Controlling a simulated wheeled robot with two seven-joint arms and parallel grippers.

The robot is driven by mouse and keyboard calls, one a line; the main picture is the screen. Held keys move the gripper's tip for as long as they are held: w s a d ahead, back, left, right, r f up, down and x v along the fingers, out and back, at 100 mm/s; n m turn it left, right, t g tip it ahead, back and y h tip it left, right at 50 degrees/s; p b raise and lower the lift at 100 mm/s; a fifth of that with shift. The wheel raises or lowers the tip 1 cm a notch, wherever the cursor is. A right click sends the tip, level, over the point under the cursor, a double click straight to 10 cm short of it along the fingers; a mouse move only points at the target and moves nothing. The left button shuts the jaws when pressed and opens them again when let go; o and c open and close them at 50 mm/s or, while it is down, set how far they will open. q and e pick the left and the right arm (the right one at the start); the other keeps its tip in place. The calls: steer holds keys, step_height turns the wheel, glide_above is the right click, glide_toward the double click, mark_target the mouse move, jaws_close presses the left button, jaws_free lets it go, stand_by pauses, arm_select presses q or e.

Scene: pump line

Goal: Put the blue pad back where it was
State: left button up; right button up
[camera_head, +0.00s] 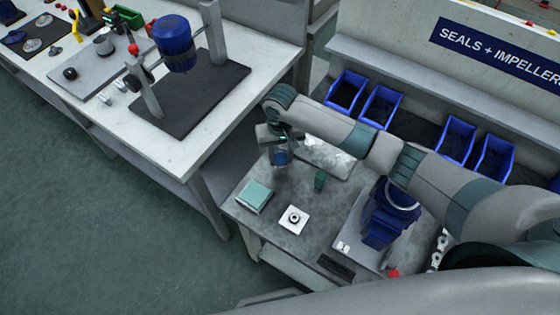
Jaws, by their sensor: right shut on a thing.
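My right arm reaches in from the right over the smaller grey table (270,232). My right gripper (281,160) points down near the table's back left part. It is shut on a small blue thing, which looks like the blue pad (281,157); the fingers hide part of it. I cannot tell whether the pad touches the table or hangs just above it. My left gripper is not in view.
On the table are a teal box (254,197), a white square with a dark ring (294,219), a green cylinder (320,180), a shiny tray (328,158) and a blue pump (384,228). Blue bins (346,90) line the back shelf. A white bench (205,137) stands left.

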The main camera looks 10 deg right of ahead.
mark_target(280, 164)
steer(key=shift+a+f, duration=0.1)
steer(key=shift+f, duration=0.1)
step_height(280, 164, down, 3)
steer(key=shift+r+p, duration=0.15)
steer(key=shift+p, duration=0.35)
steer(key=shift+f, duration=0.55)
steer(key=shift+f, duration=0.1)
steer(key=o, duration=1)
step_height(280, 164, up, 12)
steer(key=shift+r+b, duration=0.15)
steer(key=shift+b, duration=0.65)
